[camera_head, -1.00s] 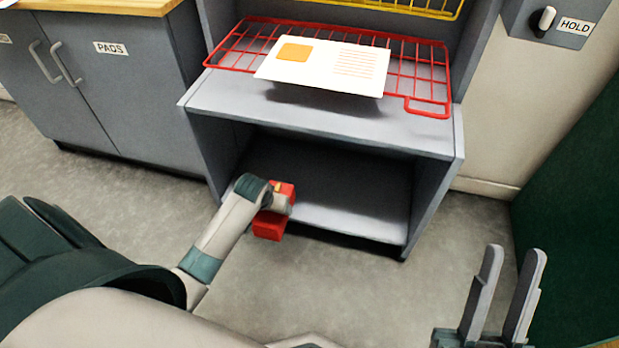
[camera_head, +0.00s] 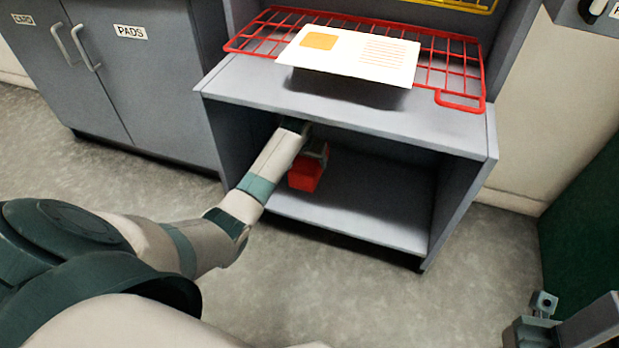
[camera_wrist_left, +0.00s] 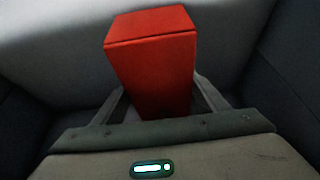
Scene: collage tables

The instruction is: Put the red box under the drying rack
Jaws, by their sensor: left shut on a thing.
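The red box (camera_head: 305,176) is inside the open lower compartment of the grey rack unit, near its left side. My left gripper (camera_head: 314,158) reaches into that compartment and is shut on the box. In the left wrist view the red box (camera_wrist_left: 152,65) stands out between the two fingers of the left gripper (camera_wrist_left: 160,105). I cannot tell whether the box touches the compartment floor (camera_head: 350,212). The red wire drying rack (camera_head: 450,72) lies on the shelf above, with a white sheet (camera_head: 350,55) on it. My right gripper (camera_head: 560,325) is partly cut off at the bottom right.
The unit's top shelf (camera_head: 235,85) and right side wall (camera_head: 462,195) bound the opening. The compartment's right part is empty. A grey cabinet labelled PADS (camera_head: 150,80) stands at left. A dark green panel (camera_head: 585,180) stands at right.

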